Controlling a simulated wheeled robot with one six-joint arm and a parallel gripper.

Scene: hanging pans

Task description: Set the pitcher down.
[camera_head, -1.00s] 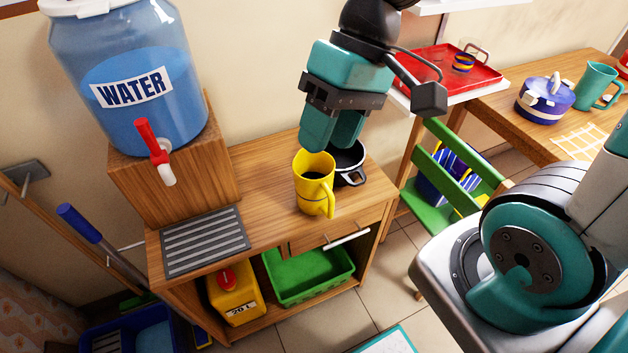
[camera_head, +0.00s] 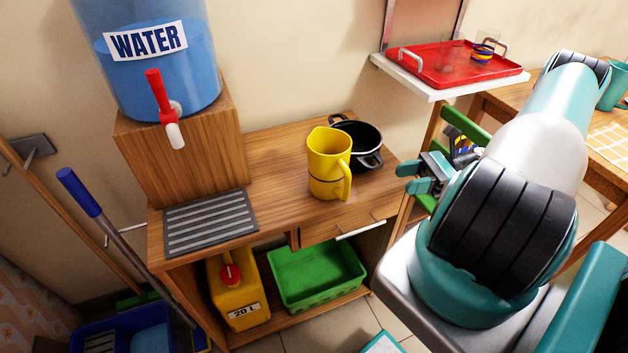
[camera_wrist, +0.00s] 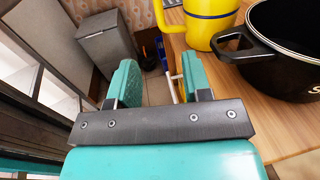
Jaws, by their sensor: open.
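The yellow pitcher (camera_head: 329,163) stands upright on the wooden cabinet top (camera_head: 277,160), its handle toward the front right. It also shows at the top of the wrist view (camera_wrist: 210,20), beside the black pot. My gripper (camera_head: 414,177) is to the right of the pitcher, apart from it, and partly hidden by my arm. In the wrist view my gripper (camera_wrist: 160,85) is open, with its two teal fingers apart and nothing between them.
A black pot (camera_head: 362,146) stands just behind the pitcher. A water dispenser (camera_head: 150,60) and a grey striped mat (camera_head: 210,222) are to the left. A red tray (camera_head: 455,66) lies on a white shelf above right. The cabinet top between mat and pitcher is clear.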

